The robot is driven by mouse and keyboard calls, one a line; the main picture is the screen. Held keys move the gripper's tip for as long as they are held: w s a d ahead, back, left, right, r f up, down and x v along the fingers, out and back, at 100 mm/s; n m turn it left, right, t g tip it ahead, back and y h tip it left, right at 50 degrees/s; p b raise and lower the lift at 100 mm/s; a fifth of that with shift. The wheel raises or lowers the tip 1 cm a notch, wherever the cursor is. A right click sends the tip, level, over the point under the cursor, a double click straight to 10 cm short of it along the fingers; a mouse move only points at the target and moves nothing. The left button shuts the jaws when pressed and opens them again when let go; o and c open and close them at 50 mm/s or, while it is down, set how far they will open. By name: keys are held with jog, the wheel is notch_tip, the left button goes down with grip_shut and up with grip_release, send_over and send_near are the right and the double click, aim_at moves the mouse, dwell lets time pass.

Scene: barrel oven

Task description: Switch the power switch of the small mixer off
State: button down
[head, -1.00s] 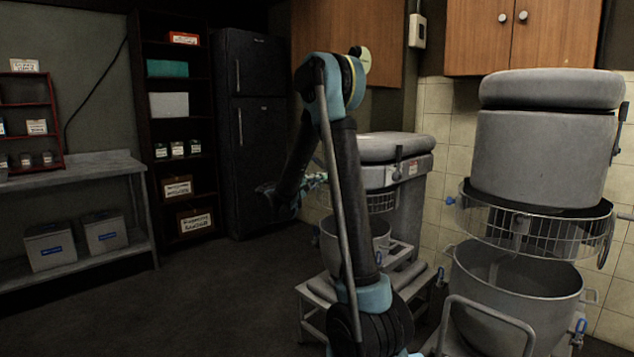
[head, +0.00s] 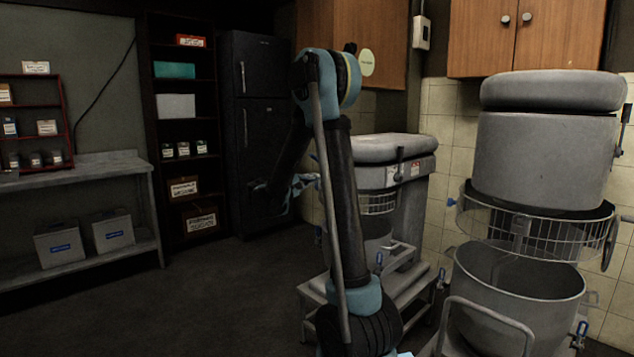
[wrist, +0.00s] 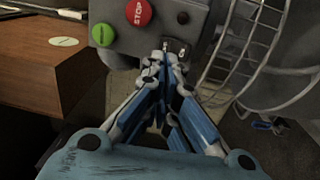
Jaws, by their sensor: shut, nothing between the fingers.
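The small mixer (head: 388,148), grey with a domed head, stands behind my arm in the head view; its bowl is partly hidden by my arm. In the wrist view its grey control panel (wrist: 144,40) carries a red STOP button (wrist: 138,12), a green button (wrist: 103,34) and a dark round knob (wrist: 183,17). Small metal-tipped toggle switches (wrist: 174,47) sit low on the panel; which is the power switch and its position I cannot tell. My gripper (wrist: 164,62) is shut and empty, tips just below the switches; contact is unclear. It shows small in the head view (head: 308,180).
A wire bowl guard (wrist: 240,45) curves close on the right in the wrist view. A wooden cabinet (wrist: 45,70) is on the left there. A larger mixer (head: 545,150) stands at right in the head view. Open floor (head: 210,300) lies at left.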

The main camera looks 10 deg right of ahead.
jog(key=r+v, duration=0.1)
jog(key=v, duration=0.8)
jog(key=shift+s+a+r, duration=0.25)
jog(key=shift+a+r, duration=0.05)
jog(key=shift+r, duration=0.05)
jog(key=s+d+f+m+g+y, duration=0.1)
jog(key=s+d+f+g+y, duration=0.2)
jog(key=s+d+f, duration=0.35)
jog(key=s+d+f+m+g+y, duration=0.2)
jog(key=s+d+f+g+y, duration=0.15)
jog(key=s+d, duration=0.65)
jog(key=s+a+f+m+y, duration=0.1)
jog(key=s+a+f+y, duration=0.2)
jog(key=s, duration=0.4)
jog(key=s+a+f+m+y, duration=0.1)
jog(key=s+a+f+y, duration=0.2)
jog(key=s+f, duration=0.2)
jog(key=s+a+f+m+g+y, duration=0.1)
jog(key=s+a+f+y, duration=0.2)
jog(key=s, duration=0.7)
jog(key=shift+s+a+f, duration=0.25)
jog(key=shift+a+f, duration=0.3)
jog(key=shift+f, duration=0.25)
jog(key=shift+a, duration=0.1)
